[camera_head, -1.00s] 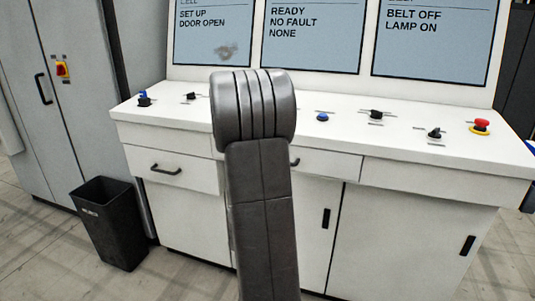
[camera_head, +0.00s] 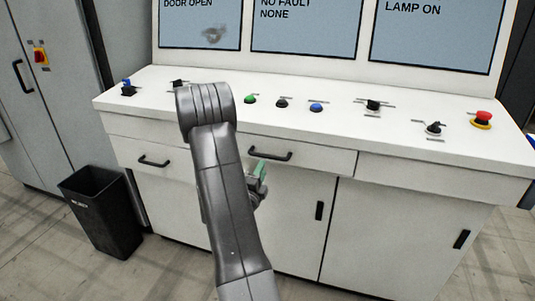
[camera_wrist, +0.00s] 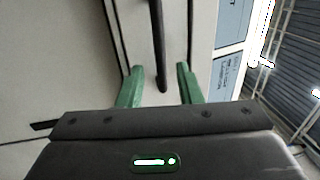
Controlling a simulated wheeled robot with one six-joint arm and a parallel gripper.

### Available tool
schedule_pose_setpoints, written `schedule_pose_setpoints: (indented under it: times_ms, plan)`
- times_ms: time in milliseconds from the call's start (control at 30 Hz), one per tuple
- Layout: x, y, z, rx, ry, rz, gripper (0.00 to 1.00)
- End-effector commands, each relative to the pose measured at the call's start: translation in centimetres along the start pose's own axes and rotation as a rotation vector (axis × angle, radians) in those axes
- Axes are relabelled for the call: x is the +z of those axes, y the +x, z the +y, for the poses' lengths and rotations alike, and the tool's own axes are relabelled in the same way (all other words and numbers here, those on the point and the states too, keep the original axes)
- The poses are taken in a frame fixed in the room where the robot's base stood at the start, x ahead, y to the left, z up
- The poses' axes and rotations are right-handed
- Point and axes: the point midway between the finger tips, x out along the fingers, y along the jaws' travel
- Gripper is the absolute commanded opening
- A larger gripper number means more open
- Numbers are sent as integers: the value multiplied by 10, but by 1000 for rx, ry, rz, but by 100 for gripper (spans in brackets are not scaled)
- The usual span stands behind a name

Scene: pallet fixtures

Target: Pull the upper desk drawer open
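The white desk (camera_head: 420,205) has a row of drawers under its top. The middle drawer (camera_head: 325,160) appears shut and has a black bar handle (camera_head: 270,155). Another drawer to the left has a similar handle (camera_head: 153,162). My gripper (camera_head: 262,170) is just below and in front of the middle handle, partly hidden by my arm. In the wrist view its green fingers (camera_wrist: 158,72) are apart, with a dark handle bar (camera_wrist: 157,40) between them in the picture. I see no clear contact with the bar.
Cupboard doors with black pulls (camera_head: 319,211) are below the drawers. A black bin (camera_head: 103,213) stands at the desk's left end, near a grey cabinet (camera_head: 50,110). Knobs, buttons and a red emergency stop (camera_head: 483,119) line the desk top. Floor shows in front.

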Motion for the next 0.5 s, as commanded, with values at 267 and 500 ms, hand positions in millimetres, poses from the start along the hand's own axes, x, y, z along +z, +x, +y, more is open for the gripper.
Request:
schedule_pose_setpoints:
  times_ms: [267,500]
  plan:
    - [-1,56,-2,0,-1,1,32]
    - [0,77,0,2,-2,-1,32]
